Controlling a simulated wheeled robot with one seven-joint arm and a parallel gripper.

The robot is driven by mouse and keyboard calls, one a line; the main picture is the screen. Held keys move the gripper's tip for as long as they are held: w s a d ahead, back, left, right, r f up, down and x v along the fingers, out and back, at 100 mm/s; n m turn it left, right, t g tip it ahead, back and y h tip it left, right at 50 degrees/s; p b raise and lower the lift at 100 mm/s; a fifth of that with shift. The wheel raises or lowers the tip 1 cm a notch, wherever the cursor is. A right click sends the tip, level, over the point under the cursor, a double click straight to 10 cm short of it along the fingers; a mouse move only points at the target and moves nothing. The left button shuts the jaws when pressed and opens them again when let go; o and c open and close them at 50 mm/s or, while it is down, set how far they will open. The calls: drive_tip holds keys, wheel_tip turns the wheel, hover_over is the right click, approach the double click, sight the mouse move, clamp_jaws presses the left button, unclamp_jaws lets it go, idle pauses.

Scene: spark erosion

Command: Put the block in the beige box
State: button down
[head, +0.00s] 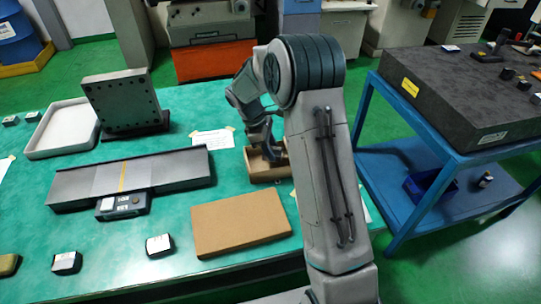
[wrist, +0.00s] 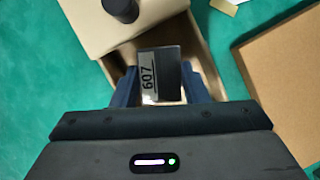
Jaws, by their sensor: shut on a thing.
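A dark block (wrist: 160,75) with a pale label reading 607 is held between the two fingers of my gripper (wrist: 160,92) in the wrist view. The beige box (wrist: 133,70) is below and around it, and the block is over or inside its open part; how deep I cannot tell. In the head view my gripper (head: 268,152) points down into the beige box (head: 268,177) on the green table. The block is hidden there by my gripper and the box.
A brown board (head: 240,222) lies in front of the box. Small blocks (head: 158,245) sit near the front edge. A blue cart (head: 420,200) is right.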

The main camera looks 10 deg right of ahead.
drive_tip(key=shift+f, duration=1.85)
drive_tip(key=shift+f, duration=0.15)
drive_tip(key=c, duration=1.1)
unclamp_jaws()
drive_tip(key=shift+a, duration=0.1)
